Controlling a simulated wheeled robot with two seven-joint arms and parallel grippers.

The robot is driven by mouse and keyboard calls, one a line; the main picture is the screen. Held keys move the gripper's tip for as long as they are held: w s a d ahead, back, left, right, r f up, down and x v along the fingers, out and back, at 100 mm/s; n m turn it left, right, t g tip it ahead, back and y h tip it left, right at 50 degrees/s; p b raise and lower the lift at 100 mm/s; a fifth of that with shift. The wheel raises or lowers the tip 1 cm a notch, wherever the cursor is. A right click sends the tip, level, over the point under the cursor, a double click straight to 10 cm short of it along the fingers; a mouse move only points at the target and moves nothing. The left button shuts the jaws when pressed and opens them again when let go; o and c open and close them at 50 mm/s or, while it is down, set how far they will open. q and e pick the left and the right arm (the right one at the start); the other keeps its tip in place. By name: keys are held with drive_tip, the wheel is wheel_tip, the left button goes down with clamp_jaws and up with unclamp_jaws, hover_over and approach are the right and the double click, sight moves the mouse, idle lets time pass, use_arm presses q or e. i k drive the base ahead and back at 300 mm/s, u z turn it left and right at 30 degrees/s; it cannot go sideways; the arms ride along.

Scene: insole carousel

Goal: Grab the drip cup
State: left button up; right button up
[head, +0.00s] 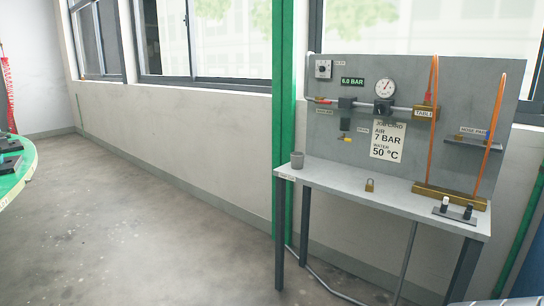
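The drip cup looks to be the small grey cup (297,160). It stands upright at the left end of a grey bench top (350,186) in the head view, with a small white label on the bench edge just below it. Nothing touches the cup. Neither of my grippers can be made out in this view.
A grey panel (458,90) with a gauge (385,89), pipe and job card (388,140) rises behind the bench. A padlock (370,185) and a brass block (450,194) with orange tubes sit to the right. A green post (283,110) stands behind. Floor at left is clear.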

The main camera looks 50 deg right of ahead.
sight(297, 158)
drive_tip(key=i, duration=0.55)
drive_tip(key=z, duration=1.95)
drive_tip(key=i, duration=0.6)
